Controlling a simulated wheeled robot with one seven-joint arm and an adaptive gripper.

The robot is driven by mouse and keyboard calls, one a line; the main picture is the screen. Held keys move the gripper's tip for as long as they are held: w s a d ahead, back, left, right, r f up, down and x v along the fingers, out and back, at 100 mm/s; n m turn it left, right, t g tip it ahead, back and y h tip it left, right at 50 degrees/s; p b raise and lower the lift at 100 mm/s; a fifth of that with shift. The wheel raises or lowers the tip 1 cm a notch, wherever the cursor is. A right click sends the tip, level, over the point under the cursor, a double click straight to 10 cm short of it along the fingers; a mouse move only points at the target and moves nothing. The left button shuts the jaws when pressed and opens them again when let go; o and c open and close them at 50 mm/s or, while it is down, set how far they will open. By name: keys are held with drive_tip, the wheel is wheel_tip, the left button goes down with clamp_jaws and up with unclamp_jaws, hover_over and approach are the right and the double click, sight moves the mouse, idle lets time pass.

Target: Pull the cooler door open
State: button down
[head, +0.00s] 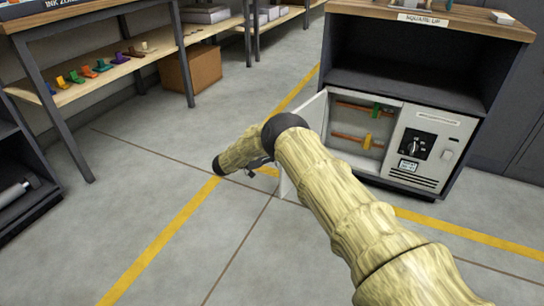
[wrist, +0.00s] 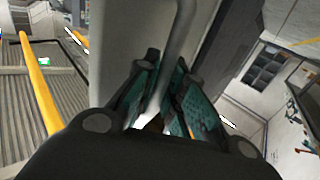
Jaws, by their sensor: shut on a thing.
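The cooler (head: 437,143) is a white unit set low in a dark cabinet at the right of the head view. Its door (head: 313,113) is swung out toward the left, and the inside shows; my arm hides much of the door. My gripper (head: 262,163) is at the door's outer side, partly hidden by my wrist. In the wrist view, my gripper (wrist: 168,80) has its green-padded fingers shut around a grey bar handle (wrist: 183,35). The pale door panel (wrist: 118,45) stands beside it.
Inside the cooler are copper-coloured rails with a green clip (head: 376,110) and a yellow clip (head: 368,140). The cabinet (head: 425,70) has an empty dark shelf above. A workbench (head: 110,70) with coloured pieces stands at left, a cardboard box (head: 190,70) behind. Floor left of the door is clear.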

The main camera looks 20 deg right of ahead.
drive_tip(key=shift+d, duration=0.15)
drive_tip(key=c, duration=1.5)
unclamp_jaws()
drive_tip(key=a, duration=1.2)
drive_tip(key=shift+a, duration=0.15)
